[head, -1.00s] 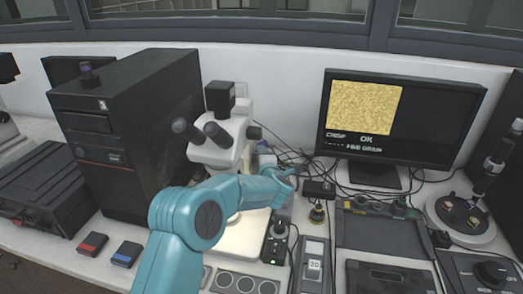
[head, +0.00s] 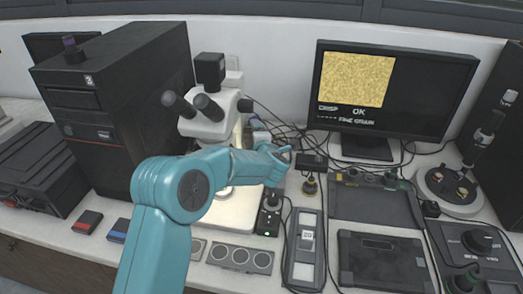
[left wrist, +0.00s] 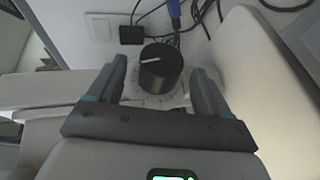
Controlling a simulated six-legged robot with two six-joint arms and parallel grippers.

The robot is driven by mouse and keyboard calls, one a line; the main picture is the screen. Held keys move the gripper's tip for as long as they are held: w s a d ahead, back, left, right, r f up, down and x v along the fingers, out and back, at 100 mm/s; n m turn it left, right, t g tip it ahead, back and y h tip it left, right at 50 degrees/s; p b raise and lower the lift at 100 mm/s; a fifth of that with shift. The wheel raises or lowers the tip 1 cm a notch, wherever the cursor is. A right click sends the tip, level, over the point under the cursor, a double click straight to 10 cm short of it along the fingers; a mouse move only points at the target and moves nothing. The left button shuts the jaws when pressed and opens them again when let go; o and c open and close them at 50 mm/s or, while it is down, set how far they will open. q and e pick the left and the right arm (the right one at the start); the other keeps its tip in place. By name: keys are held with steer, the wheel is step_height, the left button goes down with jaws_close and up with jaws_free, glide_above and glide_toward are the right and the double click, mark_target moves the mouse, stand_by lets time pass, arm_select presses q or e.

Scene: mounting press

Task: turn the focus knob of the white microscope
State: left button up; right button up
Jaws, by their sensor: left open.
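The white microscope (head: 212,125) with black eyepieces stands left of centre in the head view, its lower part partly hidden by my teal left arm. My left gripper (head: 284,152) is at the microscope's right side. In the left wrist view the black focus knob (left wrist: 161,68) with a white mark line lies between the two fingers of my left gripper (left wrist: 164,80). The fingers are open, one on each side of the knob, with gaps visible. Whether the fingertips reach past the knob's face is hard to tell. My right gripper is not in view.
A monitor (head: 435,95) reading "OK" and "FINE GRAIN" stands at the back right. A black computer tower (head: 120,110) stands left of the microscope. Cables (head: 290,128) lie behind my gripper. A small black control box (head: 269,212) and flat trays (head: 372,205) fill the bench to the right.

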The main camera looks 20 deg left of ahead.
arm_select(q)
steer(key=b+v, duration=0.2)
steer(key=v, duration=1.1)
steer(key=shift+s+d, duration=0.1)
steer(key=shift+s, duration=0.15)
stand_by(0.9)
